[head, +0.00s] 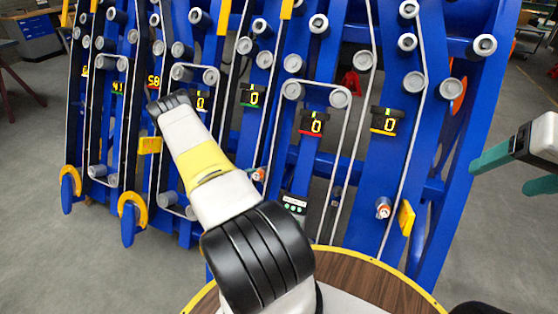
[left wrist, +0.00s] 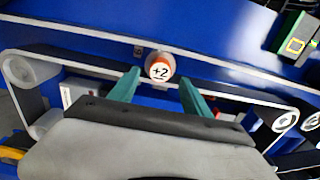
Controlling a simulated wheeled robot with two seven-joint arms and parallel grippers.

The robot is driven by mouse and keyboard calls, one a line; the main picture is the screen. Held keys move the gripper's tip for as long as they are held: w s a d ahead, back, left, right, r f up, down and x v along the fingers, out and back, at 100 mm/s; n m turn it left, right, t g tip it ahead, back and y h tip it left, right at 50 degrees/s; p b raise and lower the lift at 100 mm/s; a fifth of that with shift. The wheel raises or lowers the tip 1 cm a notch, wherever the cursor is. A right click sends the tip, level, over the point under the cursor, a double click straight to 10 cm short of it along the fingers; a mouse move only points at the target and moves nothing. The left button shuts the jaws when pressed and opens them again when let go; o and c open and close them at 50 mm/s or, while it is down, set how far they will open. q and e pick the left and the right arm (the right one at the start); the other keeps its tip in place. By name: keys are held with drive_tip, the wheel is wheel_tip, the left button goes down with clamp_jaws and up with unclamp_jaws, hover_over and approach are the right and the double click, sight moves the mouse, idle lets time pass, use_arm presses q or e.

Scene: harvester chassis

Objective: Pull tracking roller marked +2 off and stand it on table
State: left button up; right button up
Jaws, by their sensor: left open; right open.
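The tracking roller marked +2 (left wrist: 160,68) is a small white-faced roller with an orange-red rim, on the blue chassis in the left wrist view. My left gripper (left wrist: 160,80) is open, its teal fingertips either side of the roller's lower part; I cannot tell whether they touch it. In the head view my left arm reaches up-left to the chassis, and its fingers are hidden. I cannot pick out the +2 roller there. My right gripper (head: 499,178) is open and empty at the right, clear of the chassis. The round wood-topped table (head: 375,287) is at the bottom.
The blue chassis (head: 460,150) carries grey guide rollers, pale belts and several lit displays. Another roller with a red rim (head: 383,207) sits beside a yellow tab (head: 406,216). The visible right part of the tabletop looks bare.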

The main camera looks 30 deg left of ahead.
sight(256, 176)
use_arm(q)
drive_tip(key=shift+x, duration=3.55)
drive_tip(key=shift+r, duration=0.1)
clamp_jaws()
drive_tip(key=v, duration=1)
drive_tip(key=shift+s+r, duration=0.2)
drive_tip(key=shift+r, duration=0.1)
